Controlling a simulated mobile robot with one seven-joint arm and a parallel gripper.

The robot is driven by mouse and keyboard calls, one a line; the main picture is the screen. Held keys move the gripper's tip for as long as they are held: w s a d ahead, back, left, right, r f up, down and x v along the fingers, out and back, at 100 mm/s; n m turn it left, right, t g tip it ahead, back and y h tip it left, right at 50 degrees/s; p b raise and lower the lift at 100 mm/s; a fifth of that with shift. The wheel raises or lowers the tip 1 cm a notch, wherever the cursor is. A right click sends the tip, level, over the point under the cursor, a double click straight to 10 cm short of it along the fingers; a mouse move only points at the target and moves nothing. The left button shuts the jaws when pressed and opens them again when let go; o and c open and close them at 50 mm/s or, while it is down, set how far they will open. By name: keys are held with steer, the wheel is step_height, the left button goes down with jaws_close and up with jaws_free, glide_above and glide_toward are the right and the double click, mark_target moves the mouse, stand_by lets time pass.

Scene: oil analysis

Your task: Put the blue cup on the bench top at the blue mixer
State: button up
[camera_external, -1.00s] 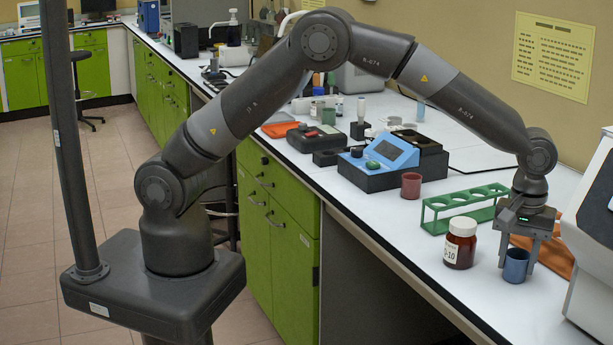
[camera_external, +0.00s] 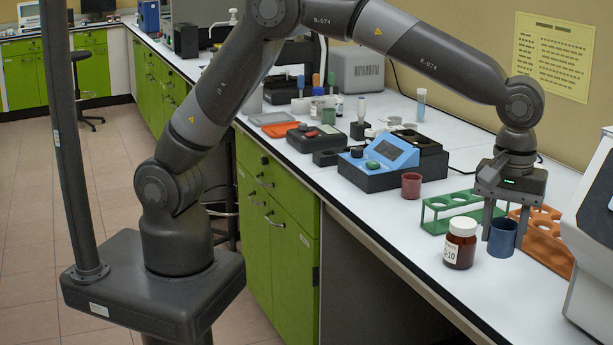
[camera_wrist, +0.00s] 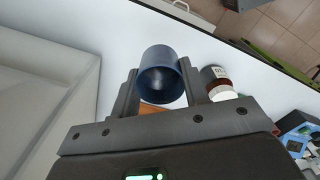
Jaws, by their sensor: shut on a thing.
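The blue cup (camera_external: 502,238) is held upright between the fingers of my gripper (camera_external: 503,218), above the white bench top (camera_external: 478,283). In the wrist view the cup (camera_wrist: 161,76) shows its dark open mouth, with a finger of my gripper (camera_wrist: 160,88) on each side. The blue mixer (camera_external: 391,155), a blue-topped black device with a sloped panel and a green knob, stands on the bench to the left of the cup. A red cup (camera_external: 411,186) stands close to the right of the mixer.
A brown bottle (camera_external: 460,243) with a white cap stands left of the held cup. A white machine (camera_external: 595,255) is at right.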

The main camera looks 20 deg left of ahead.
steer(key=shift+s+a+r, duration=0.1)
steer(key=shift+s, duration=0.05)
steer(key=w+n, duration=0.3)
steer(key=w, duration=2.3)
steer(key=w+a+n, duration=0.1)
steer(key=w+a, duration=0.4)
steer(key=w, duration=0.6)
steer(key=w+a+n, duration=0.1)
steer(key=w+a, duration=0.4)
steer(key=w, duration=0.5)
steer(key=w+a+n, duration=0.1)
steer(key=w+a, duration=0.9)
steer(key=w, duration=0.1)
steer(key=w+a+n, duration=0.1)
steer(key=w+a, duration=0.4)
steer(key=a, duration=0.1)
steer(key=shift+w+n, duration=0.3)
steer(key=shift+w, duration=0.05)
steer(key=w+a+n, duration=0.3)
steer(key=w+a, duration=0.3)
steer(key=a, duration=0.4)
steer(key=w+a+f+n, duration=0.1)
steer(key=w+a+n, duration=0.1)
steer(key=w+a, duration=0.6)
steer(key=w+a+n, duration=0.3)
steer(key=w+a, duration=0.1)
steer(key=a, duration=0.8)
steer(key=shift+w+d+f, duration=0.1)
steer(key=shift+w+f, duration=0.05)
steer(key=shift+f, duration=4.7)
